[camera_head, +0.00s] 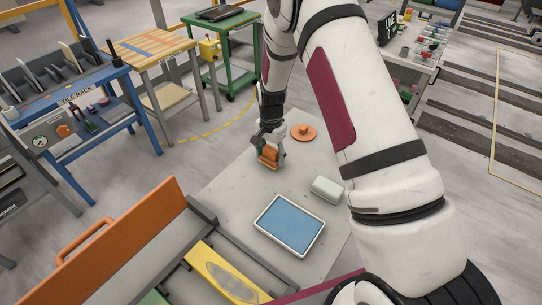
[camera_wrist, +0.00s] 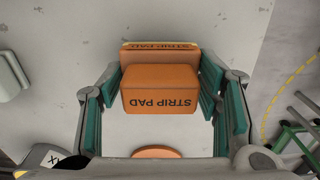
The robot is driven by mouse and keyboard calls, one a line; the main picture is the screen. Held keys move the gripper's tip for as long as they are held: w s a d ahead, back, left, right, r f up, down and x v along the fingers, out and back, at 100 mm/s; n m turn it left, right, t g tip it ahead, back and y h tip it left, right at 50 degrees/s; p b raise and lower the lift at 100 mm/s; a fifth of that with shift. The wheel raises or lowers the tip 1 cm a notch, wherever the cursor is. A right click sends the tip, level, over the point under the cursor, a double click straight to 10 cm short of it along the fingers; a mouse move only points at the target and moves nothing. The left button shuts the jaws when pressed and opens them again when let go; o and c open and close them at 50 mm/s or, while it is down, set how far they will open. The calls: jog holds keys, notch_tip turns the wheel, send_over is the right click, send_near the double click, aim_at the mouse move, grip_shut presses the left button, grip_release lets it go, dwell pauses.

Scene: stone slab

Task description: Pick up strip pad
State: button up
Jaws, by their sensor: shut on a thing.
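The strip pad is an orange block (camera_head: 268,155) at the far part of the pale stone slab (camera_head: 238,198). In the wrist view the strip pad (camera_wrist: 160,88) shows its dark "STRIP PAD" lettering upside down, with a second lettered orange part behind it; I cannot tell whether both are one piece. My gripper (camera_head: 271,150) is shut on the strip pad. In the wrist view the teal-lined fingers of my gripper (camera_wrist: 162,92) stand on its left and right sides. Whether its underside touches the slab is hidden.
An orange disc (camera_head: 303,132) lies close to the right of the pad. A pale rounded block (camera_head: 327,189) and a blue-topped tray (camera_head: 290,225) are nearer. An orange-walled tray (camera_head: 120,250) is at front left. The slab's left part is clear.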

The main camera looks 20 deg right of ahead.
aim_at(271, 149)
jog(key=shift+r, duration=0.4)
notch_tip(271, 149, up, 2)
jog(key=shift+r+b, duration=0.1)
jog(key=shift+b, duration=0.3)
jog(key=s, duration=0.5)
jog(key=s+r, duration=0.1)
jog(key=s, duration=1)
jog(key=shift+r, duration=0.15)
jog(key=o, duration=0.7)
jog(key=shift+c, duration=0.2)
jog(key=c, duration=0.4)
